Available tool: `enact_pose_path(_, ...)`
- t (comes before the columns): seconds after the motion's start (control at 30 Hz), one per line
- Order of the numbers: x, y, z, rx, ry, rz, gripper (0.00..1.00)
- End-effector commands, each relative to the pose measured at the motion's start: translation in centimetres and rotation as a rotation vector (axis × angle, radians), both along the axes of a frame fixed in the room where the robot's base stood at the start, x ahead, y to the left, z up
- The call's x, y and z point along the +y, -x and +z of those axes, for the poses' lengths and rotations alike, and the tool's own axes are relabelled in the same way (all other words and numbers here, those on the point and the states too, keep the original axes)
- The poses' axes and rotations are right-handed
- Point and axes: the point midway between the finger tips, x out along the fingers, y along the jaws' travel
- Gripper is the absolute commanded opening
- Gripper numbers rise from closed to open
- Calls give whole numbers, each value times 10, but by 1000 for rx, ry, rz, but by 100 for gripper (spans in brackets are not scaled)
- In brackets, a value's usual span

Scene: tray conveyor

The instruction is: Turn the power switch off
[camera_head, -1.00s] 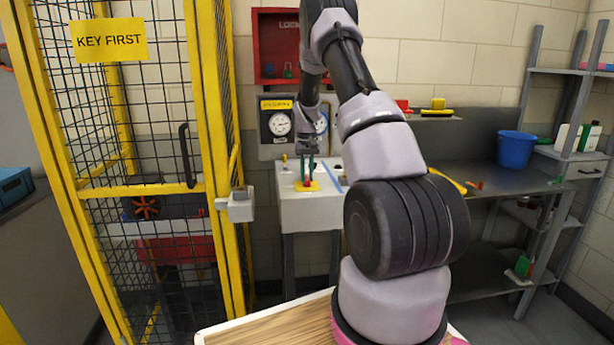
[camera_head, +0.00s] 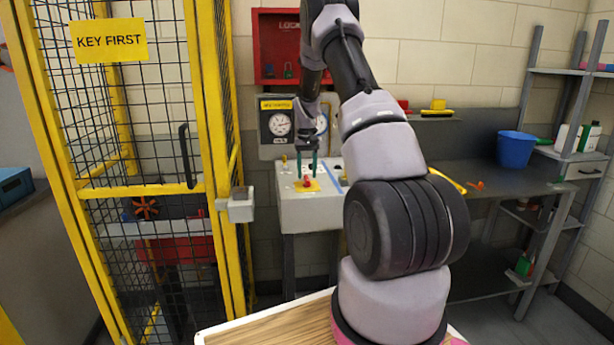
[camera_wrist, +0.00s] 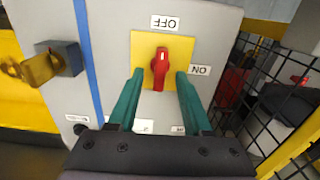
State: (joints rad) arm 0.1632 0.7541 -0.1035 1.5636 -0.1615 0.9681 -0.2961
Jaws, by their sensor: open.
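The power switch is a red rotary knob (camera_wrist: 160,68) on a yellow plate (camera_wrist: 143,42) on a pale grey panel. In the wrist view the knob's handle lines up toward the OFF label (camera_wrist: 165,22), with a light mark at that end. The ON label (camera_wrist: 200,70) is to the right of the plate. The knob also shows in the head view (camera_head: 307,182). My gripper (camera_wrist: 160,76) is open, its green fingers on either side of the knob in the wrist view.
A brass-coloured part in a dark block (camera_wrist: 62,58) sticks out of the panel beside a blue stripe (camera_wrist: 88,60). A yellow mesh cage (camera_head: 205,120) stands left of the console (camera_head: 310,212). Gauges (camera_head: 280,124) are on the wall behind. A bench with a blue bucket (camera_head: 515,149) is at right.

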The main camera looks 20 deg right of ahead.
Motion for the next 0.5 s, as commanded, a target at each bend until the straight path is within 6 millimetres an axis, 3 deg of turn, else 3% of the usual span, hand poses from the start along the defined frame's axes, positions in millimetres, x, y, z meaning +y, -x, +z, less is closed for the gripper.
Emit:
enact_pose_path(0.3,0,-1,65,-5,1,0,50)
enact_pose_path(0.5,0,-1,88,-4,1,0,50)
